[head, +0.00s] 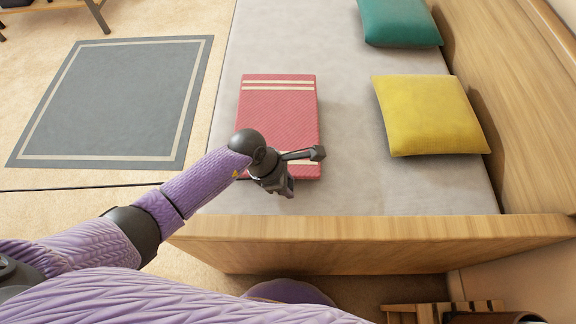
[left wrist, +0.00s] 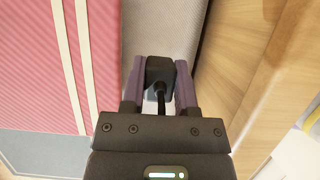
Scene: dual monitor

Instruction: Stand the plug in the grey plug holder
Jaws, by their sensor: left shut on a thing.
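My left gripper (head: 290,188) hangs above the front end of the grey bed or sofa cushion, by the near right corner of the red folded blanket. In the left wrist view its two purple fingers (left wrist: 160,65) are shut on a small black plug (left wrist: 160,72), one finger on each side. A black cord runs from the plug back toward the wrist. In the head view the plug is too small and covered to make out. I cannot make out the grey plug holder in either view. My right gripper is not in view.
The red blanket (head: 280,105) lies on the grey cushion (head: 345,110). A yellow pillow (head: 430,115) and a green pillow (head: 400,22) lie at the right. A wooden rail (head: 380,232) edges the front. A thin dark cable (head: 80,189) crosses the floor near a grey rug (head: 115,105).

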